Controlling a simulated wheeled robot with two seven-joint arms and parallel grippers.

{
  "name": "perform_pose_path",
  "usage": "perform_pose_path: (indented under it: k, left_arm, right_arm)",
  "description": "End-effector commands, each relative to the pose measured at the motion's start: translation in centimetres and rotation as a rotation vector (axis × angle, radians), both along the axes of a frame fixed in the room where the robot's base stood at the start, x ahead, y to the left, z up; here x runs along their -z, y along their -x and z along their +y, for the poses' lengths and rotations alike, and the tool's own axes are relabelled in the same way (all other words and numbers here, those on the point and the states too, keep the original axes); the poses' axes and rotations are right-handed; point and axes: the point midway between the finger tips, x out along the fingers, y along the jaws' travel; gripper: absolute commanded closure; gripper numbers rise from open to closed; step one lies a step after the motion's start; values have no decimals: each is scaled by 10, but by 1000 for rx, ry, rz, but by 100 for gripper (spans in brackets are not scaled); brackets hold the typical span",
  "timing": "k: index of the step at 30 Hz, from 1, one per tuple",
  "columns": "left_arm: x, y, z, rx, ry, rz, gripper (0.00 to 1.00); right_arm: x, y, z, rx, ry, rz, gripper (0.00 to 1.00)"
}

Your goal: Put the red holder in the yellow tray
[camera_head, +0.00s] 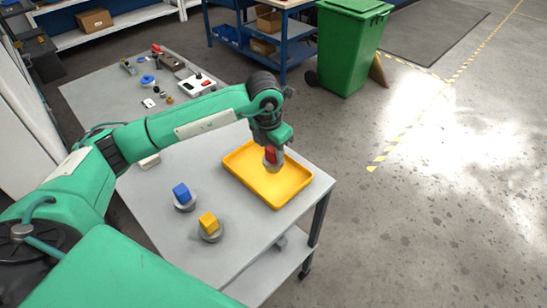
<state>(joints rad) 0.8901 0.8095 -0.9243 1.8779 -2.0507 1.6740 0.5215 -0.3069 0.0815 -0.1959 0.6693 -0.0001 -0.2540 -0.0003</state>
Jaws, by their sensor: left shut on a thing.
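The yellow tray (283,196) lies on the right part of the grey table. My left arm reaches in from the left, and its gripper (271,148) points down over the tray. It is shut on the red holder (271,155), a red block on a round grey base. The holder is over the tray's upper middle; I cannot tell whether its base touches the tray floor. The jaws partly hide the red block. My right gripper is not in view.
A blue holder (182,194) and a yellow holder (209,223) stand on the table left of the tray. Several small parts and a white box (197,84) lie at the table's far end. A green bin (347,50) stands on the floor beyond.

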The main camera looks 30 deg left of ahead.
Motion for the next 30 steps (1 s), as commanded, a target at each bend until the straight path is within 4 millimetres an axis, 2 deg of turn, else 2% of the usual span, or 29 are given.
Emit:
perform_pose_path:
  k: [4,12,16,24,25,28,30]
  left_arm:
    - [7,0,0,-1,1,-2,100]
    - [40,0,0,0,2,-2,100]
    - [42,-1,0,0,1,-4,100]
    - [45,-1,0,0,1,-4,100]
    - [46,0,0,0,0,0,67]
    - [46,0,0,0,0,0,48]
    - [46,0,0,0,0,0,47]
  right_arm:
    - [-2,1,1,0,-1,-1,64]
    - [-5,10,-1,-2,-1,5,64]
    - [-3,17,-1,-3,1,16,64]
    - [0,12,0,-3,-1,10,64]
    - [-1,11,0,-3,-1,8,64]
    - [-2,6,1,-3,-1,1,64]
    - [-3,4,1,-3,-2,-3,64]
